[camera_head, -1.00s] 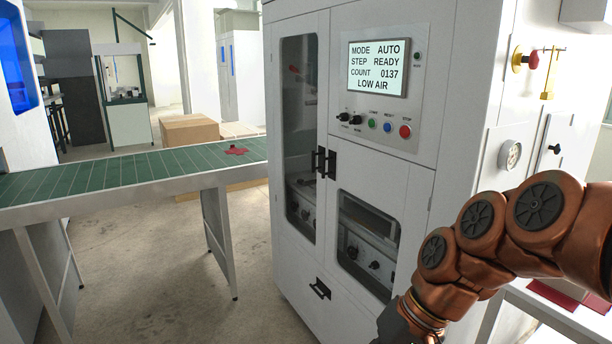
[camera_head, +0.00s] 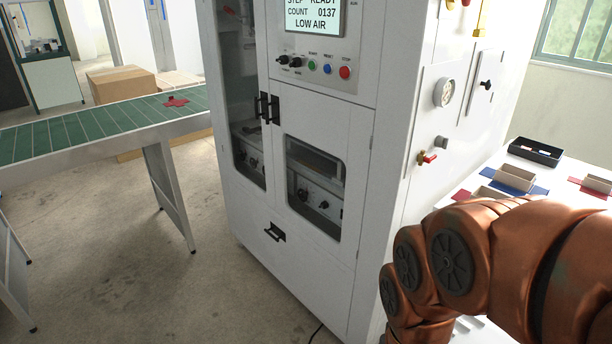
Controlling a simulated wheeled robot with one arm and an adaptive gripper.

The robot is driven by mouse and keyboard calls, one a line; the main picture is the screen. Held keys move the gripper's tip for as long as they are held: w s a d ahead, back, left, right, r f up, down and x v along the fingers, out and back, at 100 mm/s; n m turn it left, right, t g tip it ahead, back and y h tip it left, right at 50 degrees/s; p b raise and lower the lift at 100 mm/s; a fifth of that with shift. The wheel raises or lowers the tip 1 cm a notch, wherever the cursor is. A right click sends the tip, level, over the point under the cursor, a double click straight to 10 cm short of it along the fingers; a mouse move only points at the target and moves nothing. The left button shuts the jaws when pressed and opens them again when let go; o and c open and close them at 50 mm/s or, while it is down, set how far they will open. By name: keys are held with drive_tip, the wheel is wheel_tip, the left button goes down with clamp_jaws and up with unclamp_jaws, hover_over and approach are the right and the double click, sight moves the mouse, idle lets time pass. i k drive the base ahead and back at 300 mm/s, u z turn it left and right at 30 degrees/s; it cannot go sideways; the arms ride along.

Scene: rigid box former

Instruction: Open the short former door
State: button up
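The white box former cabinet stands in the middle of the head view. Its short door (camera_head: 318,238) is the right one, below the control panel, and looks shut. It has a dark window (camera_head: 314,188) with equipment behind it. A black handle (camera_head: 275,109) sits at its upper left edge. The tall door (camera_head: 236,182) is to its left, also shut, with its own black handle (camera_head: 263,107) close beside the other. My copper arm reaches in at the bottom right. My gripper is out of the picture below.
A lower panel with a black pull (camera_head: 274,232) is below the doors. A green conveyor (camera_head: 100,125) stands to the left. A white table (camera_head: 470,176) with trays is at right. A red-handled valve (camera_head: 428,158) sticks out of the cabinet's side. The floor in front is clear.

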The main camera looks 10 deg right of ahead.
sight(342, 129)
drive_tip(key=k, duration=0.25)
drive_tip(key=u, duration=1)
drive_tip(key=i, duration=1.3)
drive_tip(key=z, duration=0.4)
